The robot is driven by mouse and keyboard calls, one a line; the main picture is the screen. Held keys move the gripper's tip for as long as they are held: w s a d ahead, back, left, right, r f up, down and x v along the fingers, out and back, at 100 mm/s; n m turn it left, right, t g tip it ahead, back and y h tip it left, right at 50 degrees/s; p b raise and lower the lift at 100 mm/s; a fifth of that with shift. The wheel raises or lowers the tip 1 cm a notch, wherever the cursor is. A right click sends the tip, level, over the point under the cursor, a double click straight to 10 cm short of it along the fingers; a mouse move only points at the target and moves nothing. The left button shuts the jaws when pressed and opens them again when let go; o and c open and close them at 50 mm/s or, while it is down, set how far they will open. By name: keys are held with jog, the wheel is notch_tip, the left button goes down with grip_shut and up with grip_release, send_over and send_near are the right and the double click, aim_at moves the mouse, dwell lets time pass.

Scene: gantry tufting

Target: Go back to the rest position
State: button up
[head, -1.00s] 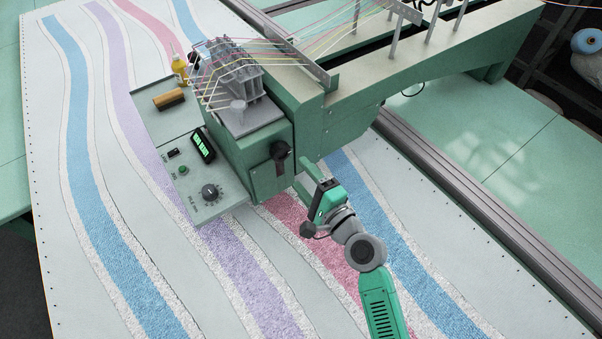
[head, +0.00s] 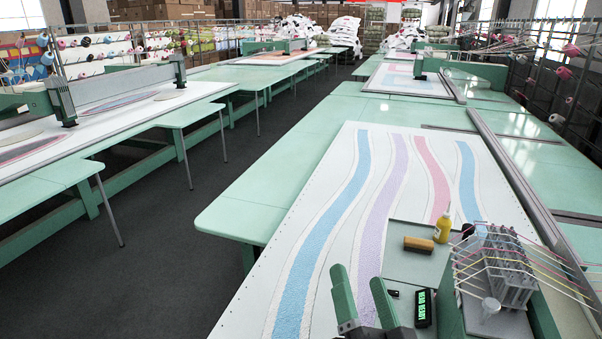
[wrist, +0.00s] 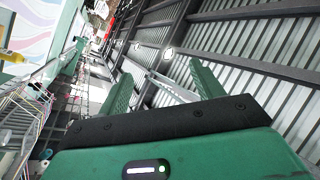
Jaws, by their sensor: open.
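My gripper (head: 362,298) shows at the bottom of the head view, its two green fingers pointing up and spread apart with nothing between them. In the wrist view its open fingers (wrist: 160,85) point toward the ceiling and the far hall. The tufting head (head: 512,270) with its threaded yarns stands to the right of my gripper, apart from it. My gripper partly hides the panel's near part and the carpet's lower stripes.
A wooden-backed brush (head: 418,244) and a yellow bottle (head: 443,226) sit at the panel's far end. The striped carpet (head: 335,160) stretches beyond on a green table (head: 240,205). A dark aisle (head: 170,270) is clear on the left. Yarn racks (head: 570,70) line the right.

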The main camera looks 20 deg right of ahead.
jog(key=s+a+r+n+t+y, duration=0.25)
jog(key=a+r+n, duration=0.25)
jog(key=a+r, duration=0.35)
jog(key=s+a+r+n+t+y, duration=0.1)
jog(key=s+a+r+n, duration=0.3)
jog(key=a+r, duration=0.45)
notch_tip(320, 180, up, 16)
jog(key=a+p, duration=0.1)
jog(key=p, duration=1.2)
jog(key=shift+s+a+f+n+p, duration=0.15)
jog(key=shift+s+f+n+p, duration=0.05)
jog(key=shift+s+n+p, duration=0.2)
